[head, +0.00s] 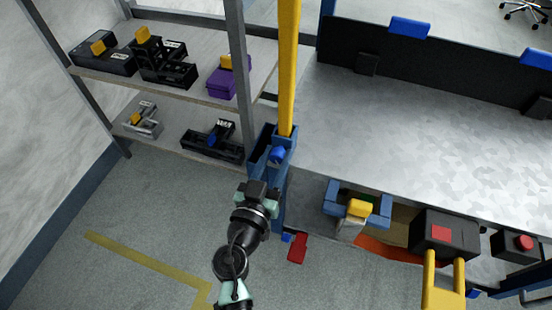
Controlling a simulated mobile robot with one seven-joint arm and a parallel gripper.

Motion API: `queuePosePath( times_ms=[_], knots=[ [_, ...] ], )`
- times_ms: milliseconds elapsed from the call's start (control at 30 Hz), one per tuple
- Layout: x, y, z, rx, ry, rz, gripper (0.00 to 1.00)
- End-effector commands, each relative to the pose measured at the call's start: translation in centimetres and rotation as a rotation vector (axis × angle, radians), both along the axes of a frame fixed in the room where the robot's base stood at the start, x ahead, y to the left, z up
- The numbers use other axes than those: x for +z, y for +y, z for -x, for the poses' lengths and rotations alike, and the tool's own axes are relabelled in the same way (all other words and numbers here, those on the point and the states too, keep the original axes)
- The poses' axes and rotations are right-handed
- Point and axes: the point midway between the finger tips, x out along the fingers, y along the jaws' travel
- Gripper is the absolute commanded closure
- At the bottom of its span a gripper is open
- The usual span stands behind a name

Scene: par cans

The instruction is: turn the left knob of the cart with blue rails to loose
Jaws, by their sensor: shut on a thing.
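The blue-railed structure with a grey top (430,135) fills the right half of the head view. Its near left corner has a blue post and bracket (284,170), with a yellow upright (289,65) and a rounded blue part (277,154) there. My gripper (262,187) is at the left side of this post, just below the bracket. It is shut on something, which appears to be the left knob. The fingertips, the gripped part and its turn position are hidden behind the gripper's own body.
A grey two-level shelf (180,82) holding several black, grey and purple devices stands at left. A red piece (298,248) lies low beside the post. A black box with a red square (455,231) and a red button (523,242) are at lower right. Floor at lower left is clear.

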Motion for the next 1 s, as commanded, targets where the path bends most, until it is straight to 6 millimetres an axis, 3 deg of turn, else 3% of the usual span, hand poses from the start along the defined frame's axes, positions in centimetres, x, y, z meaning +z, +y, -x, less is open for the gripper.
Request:
queuePosePath(
  times_ms=[1000],
  knots=[
    [-0.07,0.12,0.01,0.001,0.298,0.914,1.0]
  ],
)
